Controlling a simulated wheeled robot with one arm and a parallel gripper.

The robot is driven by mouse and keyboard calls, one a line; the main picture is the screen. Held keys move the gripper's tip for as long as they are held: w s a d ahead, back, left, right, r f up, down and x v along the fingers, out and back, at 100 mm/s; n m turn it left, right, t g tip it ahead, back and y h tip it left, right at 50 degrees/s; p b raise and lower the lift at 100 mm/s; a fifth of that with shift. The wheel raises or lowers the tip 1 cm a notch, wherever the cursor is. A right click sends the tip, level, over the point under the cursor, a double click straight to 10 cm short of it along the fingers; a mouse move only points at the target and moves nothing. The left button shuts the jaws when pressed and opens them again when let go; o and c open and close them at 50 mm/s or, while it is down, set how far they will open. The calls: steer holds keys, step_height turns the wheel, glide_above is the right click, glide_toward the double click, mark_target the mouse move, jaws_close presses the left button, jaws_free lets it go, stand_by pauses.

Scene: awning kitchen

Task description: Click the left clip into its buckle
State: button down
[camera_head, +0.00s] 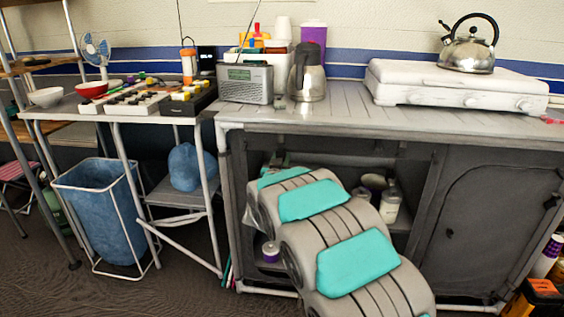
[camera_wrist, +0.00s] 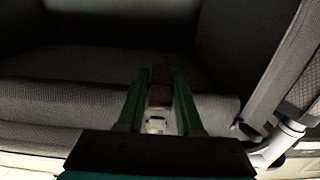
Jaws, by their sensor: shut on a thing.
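In the wrist view my gripper (camera_wrist: 160,78) has its two green fingers around a narrow grey-brown strip with a pale piece at its near end, likely the clip (camera_wrist: 156,122). The grip is dim, and the clip's exact shape is hard to tell. In the head view my arm reaches into the open left compartment of the grey cabinet, and it hides most of my gripper. I cannot make out the buckle for certain in either view. A small dark piece shows beside the frame pole at the right of the wrist view, too dark to identify.
A pale frame pole with a joint (camera_wrist: 288,130) stands right of my gripper. Bottles (camera_head: 390,203) stand in the compartment right of my arm. The worktop (camera_head: 340,118) above holds a radio (camera_head: 245,83), a steel jug (camera_head: 307,75) and a white stove (camera_head: 455,88).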

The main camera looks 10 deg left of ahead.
steer(key=shift+r, duration=0.15)
steer(key=c, duration=0.7)
jaws_free()
steer(key=shift+s, duration=0.1)
steer(key=shift+s, duration=0.1)
steer(key=s+b, duration=0.1)
steer(key=s, duration=0.6)
steer(key=shift+s+a, duration=0.15)
steer(key=shift+s, duration=0.15)
